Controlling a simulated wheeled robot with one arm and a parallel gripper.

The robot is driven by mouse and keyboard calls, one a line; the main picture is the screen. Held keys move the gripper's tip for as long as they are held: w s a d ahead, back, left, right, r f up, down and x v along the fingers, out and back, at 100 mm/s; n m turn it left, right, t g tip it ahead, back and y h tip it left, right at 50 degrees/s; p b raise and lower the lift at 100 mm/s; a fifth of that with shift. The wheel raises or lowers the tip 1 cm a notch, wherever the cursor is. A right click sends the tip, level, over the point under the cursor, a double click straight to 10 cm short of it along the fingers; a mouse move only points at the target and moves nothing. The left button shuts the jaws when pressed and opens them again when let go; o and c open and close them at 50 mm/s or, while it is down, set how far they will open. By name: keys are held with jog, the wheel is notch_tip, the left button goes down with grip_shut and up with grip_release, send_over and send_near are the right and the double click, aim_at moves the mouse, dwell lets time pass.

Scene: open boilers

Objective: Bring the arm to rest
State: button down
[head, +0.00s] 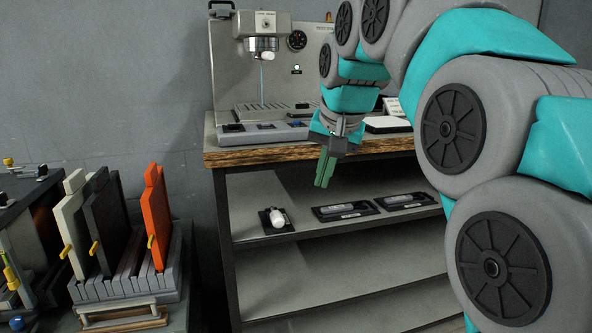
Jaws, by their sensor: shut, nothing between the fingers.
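My arm reaches in from the right side of the head view, a chain of grey and teal links bent over at the top. My gripper (325,168) hangs at its end and points down, with its green fingers together and nothing between them. It is in front of the wooden-edged worktop, and its fingertips are seen against the open space above the upper shelf. It appears clear of the bench and the shelf items, though the exact distance cannot be told.
The shelf (250,210) below holds a white item (277,218) and two black trays (345,211). At left, a grey slotted rack (135,285) holds upright panels, including an orange one (157,215).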

jog(key=s+d+f+n+g, duration=0.1)
jog(key=s+d+f+g, duration=0.1)
jog(key=s+f, duration=0.8)
jog(key=s+d+f+n+g+h, duration=0.1)
jog(key=s+d+f, duration=0.3)
jog(key=s+f, duration=0.6)
jog(key=s+d+f+g, duration=0.3)
jog(key=s+f, duration=0.7)
jog(key=s, duration=0.4)
jog(key=shift+d+f+n+g+h, duration=0.15)
jog(key=shift+d+n+g+h, duration=0.15)
jog(key=shift+d+n+g, duration=0.15)
